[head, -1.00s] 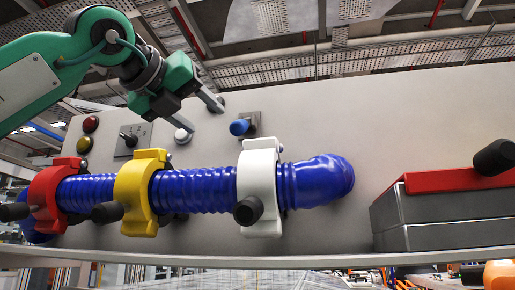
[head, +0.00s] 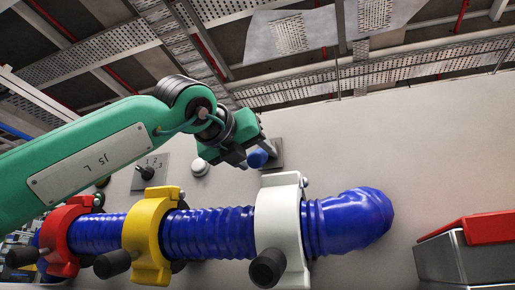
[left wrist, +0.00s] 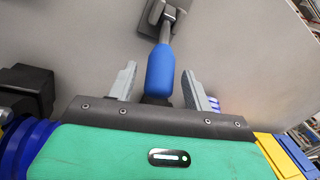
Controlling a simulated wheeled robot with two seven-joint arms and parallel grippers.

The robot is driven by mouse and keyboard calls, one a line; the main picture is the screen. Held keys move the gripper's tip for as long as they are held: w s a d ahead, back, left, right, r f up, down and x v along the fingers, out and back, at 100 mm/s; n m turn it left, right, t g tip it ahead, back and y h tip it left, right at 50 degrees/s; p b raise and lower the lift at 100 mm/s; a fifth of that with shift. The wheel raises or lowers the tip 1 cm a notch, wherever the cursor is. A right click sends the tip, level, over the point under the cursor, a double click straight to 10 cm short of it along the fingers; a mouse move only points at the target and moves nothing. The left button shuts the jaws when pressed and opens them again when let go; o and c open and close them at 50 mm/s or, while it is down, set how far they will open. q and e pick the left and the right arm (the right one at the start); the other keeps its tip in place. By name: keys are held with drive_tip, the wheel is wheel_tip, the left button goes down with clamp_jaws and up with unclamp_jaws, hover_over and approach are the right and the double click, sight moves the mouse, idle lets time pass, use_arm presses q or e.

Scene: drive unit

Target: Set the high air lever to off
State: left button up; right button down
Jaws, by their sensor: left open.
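The lever with a blue handle (head: 258,159), which I take for the high air lever, sits on a grey mounting plate (head: 276,154) on the pale panel. It also shows in the left wrist view (left wrist: 160,72), with its metal shaft running up to a grey bracket (left wrist: 160,18). My left gripper (left wrist: 160,80) is open, with one finger on each side of the blue handle and visible gaps to both. In the head view the left gripper (head: 250,148) is at the lever and partly covers it. My right gripper is not in view.
Below the lever a blue ribbed hose (head: 205,233) runs through red (head: 66,236), yellow (head: 150,236) and white (head: 283,226) clamps. A black switch (head: 147,173) and white button (head: 200,167) are to its left. A grey box with a red top (head: 480,230) is at right.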

use_arm(q)
drive_tip(key=shift+x, duration=1)
drive_tip(key=shift+a, duration=0.1)
clamp_jaws()
drive_tip(key=shift+r+p, duration=0.1)
drive_tip(key=shift+p, duration=0.3)
